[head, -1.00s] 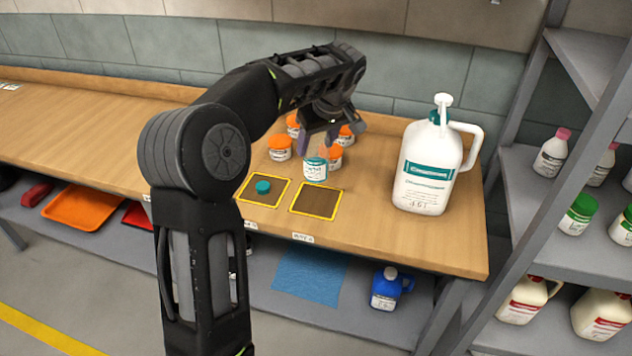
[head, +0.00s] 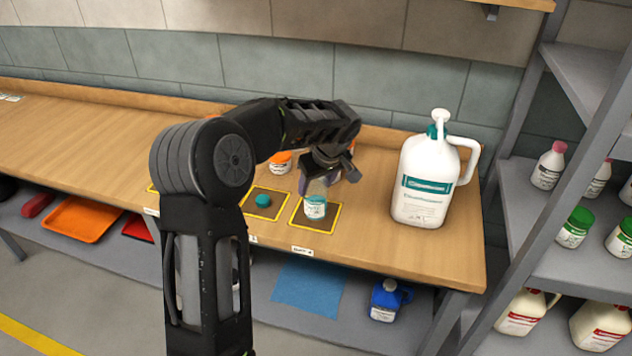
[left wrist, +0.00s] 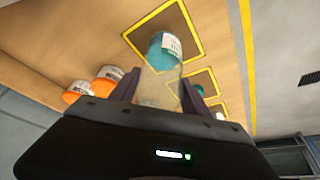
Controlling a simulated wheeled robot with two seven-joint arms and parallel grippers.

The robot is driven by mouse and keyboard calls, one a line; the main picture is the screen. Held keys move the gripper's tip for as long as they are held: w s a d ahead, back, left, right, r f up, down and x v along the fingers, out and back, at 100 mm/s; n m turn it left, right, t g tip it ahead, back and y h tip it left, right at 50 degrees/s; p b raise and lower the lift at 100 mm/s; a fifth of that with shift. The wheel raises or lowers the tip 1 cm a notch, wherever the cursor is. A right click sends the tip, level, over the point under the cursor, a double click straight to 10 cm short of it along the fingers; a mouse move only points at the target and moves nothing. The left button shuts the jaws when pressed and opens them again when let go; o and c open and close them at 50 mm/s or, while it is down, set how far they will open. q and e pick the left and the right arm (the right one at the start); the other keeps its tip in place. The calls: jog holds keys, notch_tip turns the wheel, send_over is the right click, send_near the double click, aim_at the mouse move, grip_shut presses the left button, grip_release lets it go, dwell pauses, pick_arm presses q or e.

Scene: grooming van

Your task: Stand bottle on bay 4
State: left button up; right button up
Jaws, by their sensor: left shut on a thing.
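My left gripper (head: 322,184) is shut on the upper part of a small clear bottle with a white label and teal band (head: 315,207). The bottle looks roughly upright over the yellow-outlined square (head: 329,226), whose front tag appears to read bay 4. I cannot tell whether its base touches the square. In the left wrist view the bottle (left wrist: 165,55) is between the dark fingers (left wrist: 160,92), and its lower end overlaps the yellow-outlined square (left wrist: 183,22). My right gripper is not in view.
A teal round cap (head: 263,200) lies in the neighbouring square. Orange-lidded jars (head: 280,160) stand behind, partly hidden by my arm. A large white jug (head: 425,180) stands right of the square, with clear bench between. A grey shelf (head: 570,110) rises at the right.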

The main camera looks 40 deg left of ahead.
pick_arm(q)
jog(key=shift+f, duration=0.1)
jog(key=o, duration=1.5)
jog(key=shift+r, duration=0.2)
jog(key=b+v, duration=0.2)
jog(key=v, duration=1)
